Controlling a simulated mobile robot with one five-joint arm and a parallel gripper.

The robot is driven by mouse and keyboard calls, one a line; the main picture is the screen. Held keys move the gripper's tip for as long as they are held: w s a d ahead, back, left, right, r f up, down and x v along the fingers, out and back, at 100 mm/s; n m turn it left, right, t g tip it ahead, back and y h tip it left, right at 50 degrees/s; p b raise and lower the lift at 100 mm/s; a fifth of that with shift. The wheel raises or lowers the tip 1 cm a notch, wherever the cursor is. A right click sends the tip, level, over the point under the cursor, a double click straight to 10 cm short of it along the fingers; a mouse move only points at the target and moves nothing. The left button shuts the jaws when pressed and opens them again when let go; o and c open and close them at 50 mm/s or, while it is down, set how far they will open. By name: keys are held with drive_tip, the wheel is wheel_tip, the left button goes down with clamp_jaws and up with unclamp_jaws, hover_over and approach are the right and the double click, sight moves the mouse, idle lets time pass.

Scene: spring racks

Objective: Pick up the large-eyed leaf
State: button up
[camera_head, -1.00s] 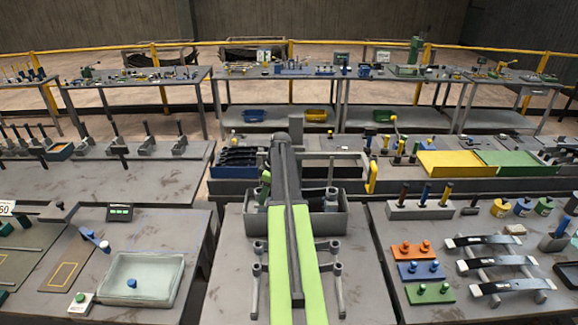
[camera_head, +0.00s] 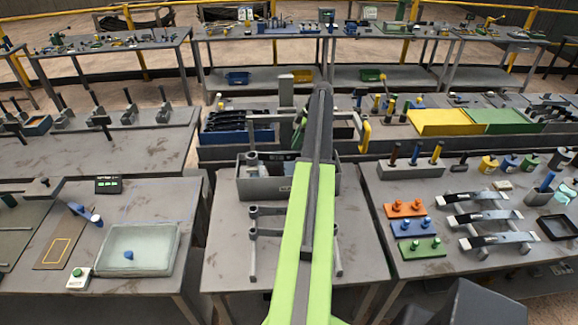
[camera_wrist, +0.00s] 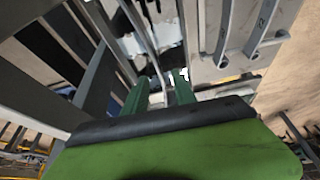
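My gripper shows in the wrist view as two green fingers (camera_wrist: 160,95) with a gap between them. In the head view my arm stretches over the middle table and largely hides the gripper. Several dark, flat leaf-like bars (camera_head: 237,120) lie in a blue bin (camera_head: 262,136) left of my arm. Dark and silver leaf-like bars (camera_head: 485,218) rest on supports on the right table.
A grey box (camera_head: 265,188) stands on the middle table beneath my arm, with grey forked posts (camera_head: 252,240) in front. A pale tray (camera_head: 165,262) sits on the left table. Orange, blue and green blocks (camera_head: 407,208) sit on the right table.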

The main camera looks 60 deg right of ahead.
sight(288, 154)
drive_tip(key=b+x, duration=0.1)
drive_tip(key=x, duration=0.2)
drive_tip(key=shift+w+f+b, duration=0.1)
drive_tip(key=shift+f+b, duration=0.2)
drive_tip(key=shift+b, duration=0.1)
drive_tip(key=b+x, duration=0.4)
drive_tip(key=x, duration=0.1)
drive_tip(key=shift+w+f+b, duration=0.15)
drive_tip(key=shift+w+b, duration=0.1)
drive_tip(key=shift+b, duration=0.15)
drive_tip(key=shift+r, duration=0.2)
clamp_jaws()
idle(0.4)
